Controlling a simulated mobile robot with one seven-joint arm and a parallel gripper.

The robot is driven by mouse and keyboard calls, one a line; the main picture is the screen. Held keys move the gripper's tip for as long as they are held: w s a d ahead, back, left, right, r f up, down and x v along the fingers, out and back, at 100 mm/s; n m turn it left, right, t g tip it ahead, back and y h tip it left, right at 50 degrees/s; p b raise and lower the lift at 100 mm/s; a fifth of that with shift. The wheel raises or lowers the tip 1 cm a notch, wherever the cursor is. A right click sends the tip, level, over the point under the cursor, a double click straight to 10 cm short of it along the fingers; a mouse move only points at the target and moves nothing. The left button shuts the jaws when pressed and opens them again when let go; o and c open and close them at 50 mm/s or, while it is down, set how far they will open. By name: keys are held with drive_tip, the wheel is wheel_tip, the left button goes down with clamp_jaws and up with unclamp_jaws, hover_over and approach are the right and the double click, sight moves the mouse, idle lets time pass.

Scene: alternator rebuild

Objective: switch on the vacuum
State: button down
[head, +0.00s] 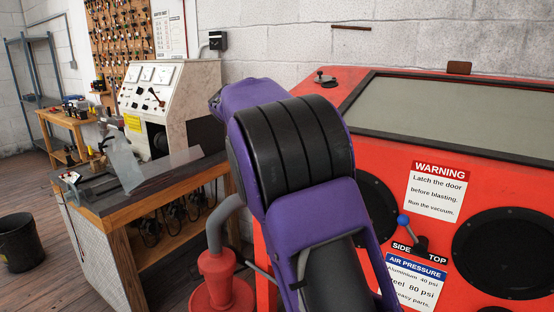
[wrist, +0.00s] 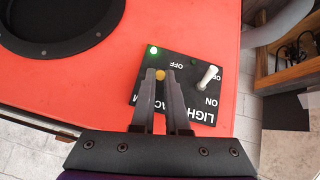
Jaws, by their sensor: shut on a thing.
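A black switch panel (wrist: 182,105) sits on the red cabinet face in the wrist view, its lettering upside down. My gripper (wrist: 161,78) is shut on the vacuum switch (wrist: 160,75), whose yellow tip shows between the fingertips. The fingers hide the lever's lower part and most of the vacuum label. A green lamp (wrist: 153,50) beside that switch is lit. The white light switch lever (wrist: 208,77) stands to the right, apart from the fingers. In the head view a red vacuum (head: 217,275) with a grey hose stands left of the cabinet; my arm hides the gripper and panel.
The red blasting cabinet (head: 300,84) has a window, black arm ports (head: 505,250) and a blue-knobbed SIDE/TOP lever (head: 404,222). A wooden bench (head: 110,205) with a test machine (head: 165,95) stands left. Open floor shows near the black bin (head: 18,240).

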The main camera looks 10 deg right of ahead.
idle(0.3)
drive_tip(key=c, duration=0.9)
unclamp_jaws()
drive_tip(key=shift+r, duration=0.1)
drive_tip(key=v, duration=1.7)
drive_tip(key=shift+r, duration=0.2)
